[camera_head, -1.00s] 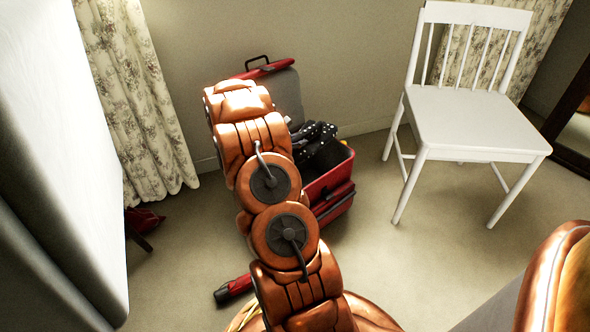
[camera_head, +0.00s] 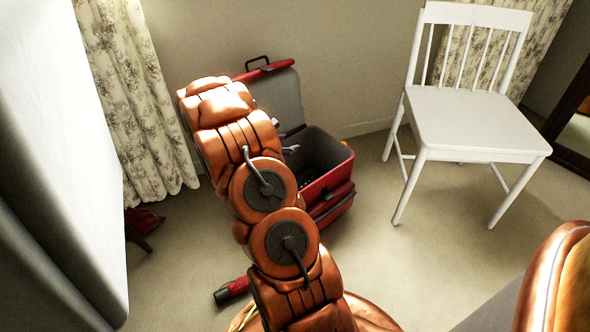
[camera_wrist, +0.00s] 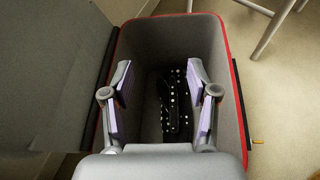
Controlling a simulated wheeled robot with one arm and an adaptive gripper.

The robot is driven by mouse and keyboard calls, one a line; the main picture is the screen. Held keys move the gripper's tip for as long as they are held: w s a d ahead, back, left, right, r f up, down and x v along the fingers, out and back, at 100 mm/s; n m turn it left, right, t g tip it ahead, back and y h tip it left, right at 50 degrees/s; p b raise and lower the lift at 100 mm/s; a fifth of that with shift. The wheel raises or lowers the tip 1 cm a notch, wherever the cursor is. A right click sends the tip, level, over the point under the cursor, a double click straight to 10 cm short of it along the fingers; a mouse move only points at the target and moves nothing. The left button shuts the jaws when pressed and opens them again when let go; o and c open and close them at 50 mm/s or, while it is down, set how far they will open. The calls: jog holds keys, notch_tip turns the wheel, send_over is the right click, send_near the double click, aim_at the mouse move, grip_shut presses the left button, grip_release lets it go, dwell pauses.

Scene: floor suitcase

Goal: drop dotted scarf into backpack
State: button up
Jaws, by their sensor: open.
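The backpack (camera_head: 345,185) is a red, hard-looking case with a grey inside, standing open on the floor with its lid (camera_head: 280,95) raised against the wall side. The dotted scarf (camera_wrist: 172,105), black with white dots, lies down inside it in the wrist view. My gripper (camera_wrist: 160,92) is open and empty above the opening, its two purple-padded fingers apart on either side of the scarf in the picture. In the head view my arm hides most of the gripper; only a small part of it shows by the case's rim.
A white chair (camera_head: 475,120) stands to the right of the case. A red and black cylinder (camera_head: 232,290) lies on the floor in front. A dark red item (camera_head: 145,218) sits at left by the curtain (camera_head: 135,100).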

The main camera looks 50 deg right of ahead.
jog(key=v, duration=0.6)
jog(key=shift+a, duration=0.1)
dwell(0.3)
